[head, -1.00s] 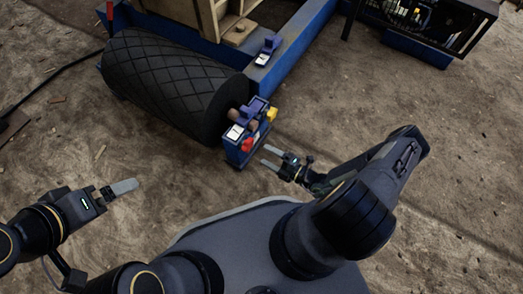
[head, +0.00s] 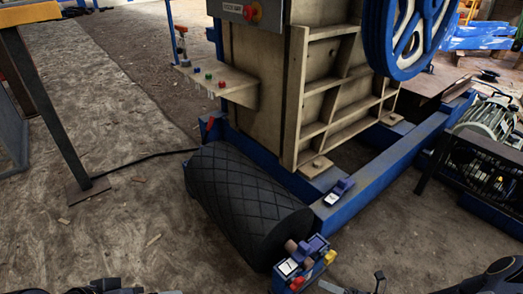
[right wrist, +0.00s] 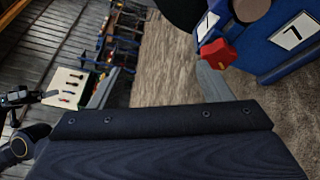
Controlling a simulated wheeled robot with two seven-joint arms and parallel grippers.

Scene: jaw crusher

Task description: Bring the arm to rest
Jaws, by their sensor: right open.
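My right gripper (head: 332,287) shows only by its pale fingers at the bottom edge of the head view, just below and right of a small blue block (head: 300,272) with red and yellow knobs. It is open, with nothing seen between its fingers. In the right wrist view a grey finger (right wrist: 212,82) lies close beside the red knob (right wrist: 217,53) of a blue block with number labels (right wrist: 296,32); I cannot tell whether they touch. My left gripper (head: 150,292) is mostly cut off at the bottom left, its jaws unclear.
A black ridged roller (head: 240,200) lies behind the blue block, by the blue frame (head: 365,185) of the crusher. The beige crusher body (head: 260,90) and a blue flywheel (head: 410,35) rise behind. A motor (head: 485,130) stands right. Bare floor (head: 125,215) lies left.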

